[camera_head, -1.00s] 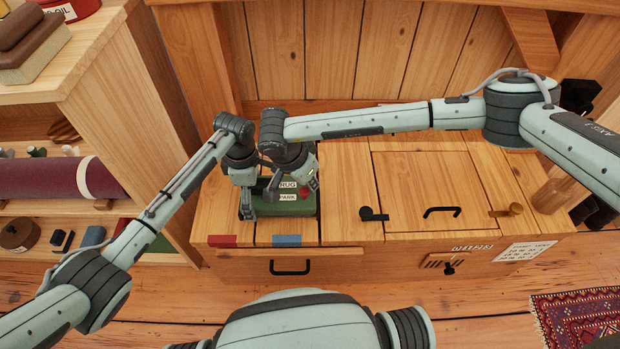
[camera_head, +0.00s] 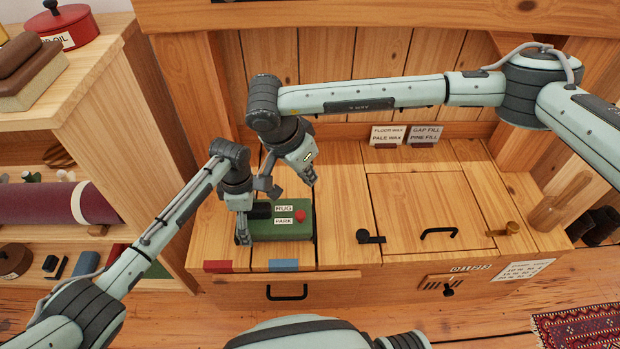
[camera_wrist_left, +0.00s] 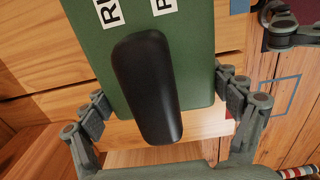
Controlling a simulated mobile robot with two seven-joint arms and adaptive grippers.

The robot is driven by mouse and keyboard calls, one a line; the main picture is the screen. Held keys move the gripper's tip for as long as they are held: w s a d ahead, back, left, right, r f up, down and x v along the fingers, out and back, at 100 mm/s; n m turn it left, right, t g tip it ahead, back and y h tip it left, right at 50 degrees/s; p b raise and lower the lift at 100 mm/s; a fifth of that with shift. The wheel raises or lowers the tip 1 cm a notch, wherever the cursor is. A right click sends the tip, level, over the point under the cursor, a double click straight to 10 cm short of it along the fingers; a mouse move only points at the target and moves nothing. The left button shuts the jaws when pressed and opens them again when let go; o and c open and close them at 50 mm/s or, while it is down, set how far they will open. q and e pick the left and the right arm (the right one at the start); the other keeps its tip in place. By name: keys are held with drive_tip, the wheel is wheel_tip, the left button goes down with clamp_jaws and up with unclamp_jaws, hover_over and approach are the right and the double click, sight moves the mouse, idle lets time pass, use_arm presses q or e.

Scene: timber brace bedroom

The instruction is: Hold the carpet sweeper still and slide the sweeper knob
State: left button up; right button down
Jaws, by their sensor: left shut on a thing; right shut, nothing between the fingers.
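The carpet sweeper (camera_head: 270,234) is a green box with a black handle (camera_wrist_left: 147,85) on the wooden chest top. Its upper face carries a RUG label (camera_head: 283,208) and a PARK label (camera_head: 284,221). The red knob (camera_head: 300,216) sits right of the labels, about level with PARK. My left gripper (camera_head: 243,236) is shut on the sweeper; the left wrist view shows its fingers on both sides of the green body. My right gripper (camera_head: 309,180) is shut and empty, above and behind the knob, apart from it.
The chest top has a black latch (camera_head: 370,237), a lid with a black handle (camera_head: 440,232) and a brass catch (camera_head: 507,229). Two label cards (camera_head: 388,135) stand at the back. A wooden shelf (camera_head: 90,95) rises at the left.

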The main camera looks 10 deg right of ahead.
use_arm(q)
drive_tip(key=shift+s+a+f, duration=0.2)
drive_tip(key=shift+f, duration=0.1)
drive_tip(key=o, duration=1.4)
drive_tip(key=shift+w+r, duration=0.1)
drive_tip(key=shift+d+r, duration=0.1)
